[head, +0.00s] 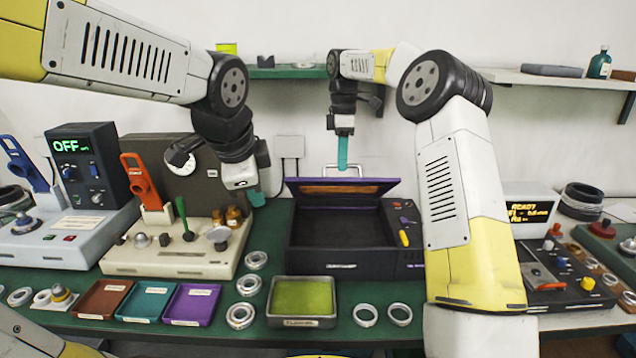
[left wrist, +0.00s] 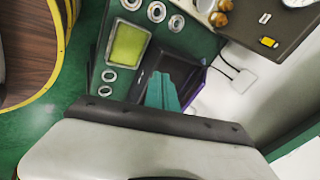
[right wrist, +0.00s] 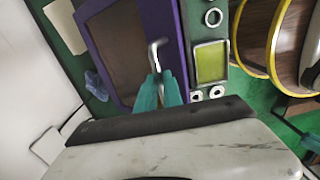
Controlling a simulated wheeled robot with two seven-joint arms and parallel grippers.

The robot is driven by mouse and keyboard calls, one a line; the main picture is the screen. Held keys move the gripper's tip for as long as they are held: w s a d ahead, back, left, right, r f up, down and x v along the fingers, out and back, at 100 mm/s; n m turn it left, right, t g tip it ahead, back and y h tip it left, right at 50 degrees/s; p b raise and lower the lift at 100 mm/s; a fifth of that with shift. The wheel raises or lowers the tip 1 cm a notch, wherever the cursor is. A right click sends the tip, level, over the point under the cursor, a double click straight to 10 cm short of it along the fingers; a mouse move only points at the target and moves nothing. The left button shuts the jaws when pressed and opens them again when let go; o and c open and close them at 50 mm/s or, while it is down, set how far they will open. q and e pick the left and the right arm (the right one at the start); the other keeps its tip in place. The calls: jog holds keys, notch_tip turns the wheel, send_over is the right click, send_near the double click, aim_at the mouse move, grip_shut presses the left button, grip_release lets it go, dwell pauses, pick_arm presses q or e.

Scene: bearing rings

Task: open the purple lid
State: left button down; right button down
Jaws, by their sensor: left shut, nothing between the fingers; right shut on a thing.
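The purple lid (head: 298,188) is raised at the back of a dark box (head: 318,254), tilted, with the box's inside showing. A silver bar handle (head: 330,171) stands on the lid's upper edge. My right gripper (head: 343,165) is shut on this handle; in the right wrist view its teal fingers (right wrist: 160,88) meet the handle (right wrist: 153,52) beside the lid (right wrist: 176,18). My left gripper (head: 257,197) is shut and empty, left of the box. The left wrist view shows its closed teal fingers (left wrist: 163,88) in front of the box.
A beige console (head: 180,262) with an orange lever stands left of the box. A tray with a green pad (head: 303,297) and several metal rings (head: 240,315) lie in front. My right forearm crosses the area right of the box. Small coloured trays (head: 193,304) lie at the front left.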

pick_arm(q)
jog(key=w+d+m, duration=0.4)
jog(key=w+m, duration=0.2)
jog(key=m, duration=0.4)
pick_arm(e)
jog(key=shift+w+d+f, duration=0.15)
jog(key=shift+f, duration=0.1)
pick_arm(q)
jog(key=m, duration=1)
send_near(317, 182)
jog(key=shift+t+y, duration=0.3)
jog(key=shift+y, duration=0.1)
jog(key=shift+w+d+f, duration=0.1)
jog(key=shift+w+f, duration=0.3)
jog(key=shift+f, duration=0.85)
jog(key=shift+w+d+f, duration=0.1)
jog(key=shift+w+f, duration=0.3)
jog(key=shift+f, duration=0.85)
jog(key=shift+w+d+f, duration=0.15)
jog(key=shift+w+f, duration=0.25)
jog(key=shift+f, duration=0.85)
jog(key=shift+w+r, duration=0.1)
